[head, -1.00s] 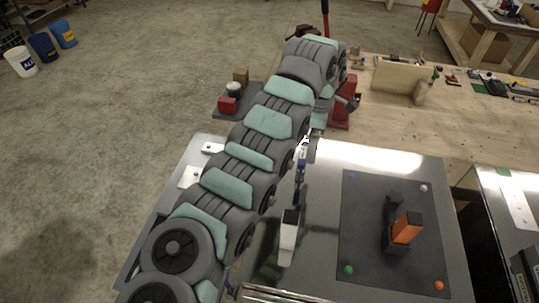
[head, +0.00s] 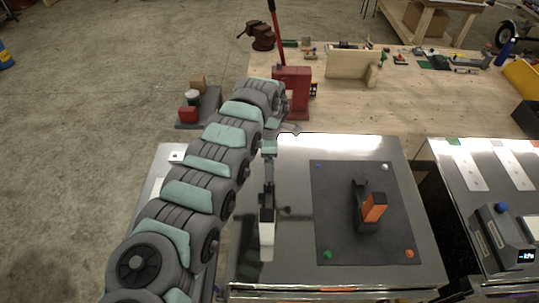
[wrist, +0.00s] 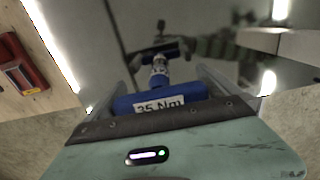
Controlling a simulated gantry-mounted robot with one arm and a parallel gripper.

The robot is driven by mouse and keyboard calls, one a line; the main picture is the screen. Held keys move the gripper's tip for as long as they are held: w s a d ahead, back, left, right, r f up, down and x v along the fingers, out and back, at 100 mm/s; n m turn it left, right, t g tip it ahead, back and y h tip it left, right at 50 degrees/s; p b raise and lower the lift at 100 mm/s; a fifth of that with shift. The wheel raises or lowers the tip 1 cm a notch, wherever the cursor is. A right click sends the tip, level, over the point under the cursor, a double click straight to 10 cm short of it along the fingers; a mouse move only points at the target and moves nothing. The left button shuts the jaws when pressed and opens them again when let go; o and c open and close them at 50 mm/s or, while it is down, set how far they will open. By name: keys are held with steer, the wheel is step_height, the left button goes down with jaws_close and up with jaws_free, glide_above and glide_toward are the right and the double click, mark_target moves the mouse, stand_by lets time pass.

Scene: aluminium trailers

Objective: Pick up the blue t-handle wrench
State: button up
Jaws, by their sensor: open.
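The blue t-handle wrench (wrist: 158,98) shows in the wrist view, its blue crossbar labelled "35 Nm" close to my gripper's palm. Its shaft runs away from the camera towards a darker crosspiece. My gripper (wrist: 168,74) is open, with one finger on each side of the wrench. In the head view my gripper (head: 270,146) is at the far left part of the steel table (head: 300,255). A slim dark and bluish upright shape below it in the picture may be the wrench; it is too small to tell. Whether the fingers touch the wrench cannot be told.
A dark mat (head: 335,235) on the steel table carries an orange and black tool (head: 372,206). A white-and-black object (head: 267,238) stands left of the mat. A red press (head: 292,95) is on the wooden bench (head: 430,105) behind. Another steel cabinet stands right.

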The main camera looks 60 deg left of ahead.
steer(key=shift+f, duration=0.35)
steer(key=c, duration=1.7)
steer(key=shift+a+r, duration=0.1)
steer(key=shift+r, duration=0.05)
step_height(320, 180, up, 20)
steer(key=b, duration=0.5)
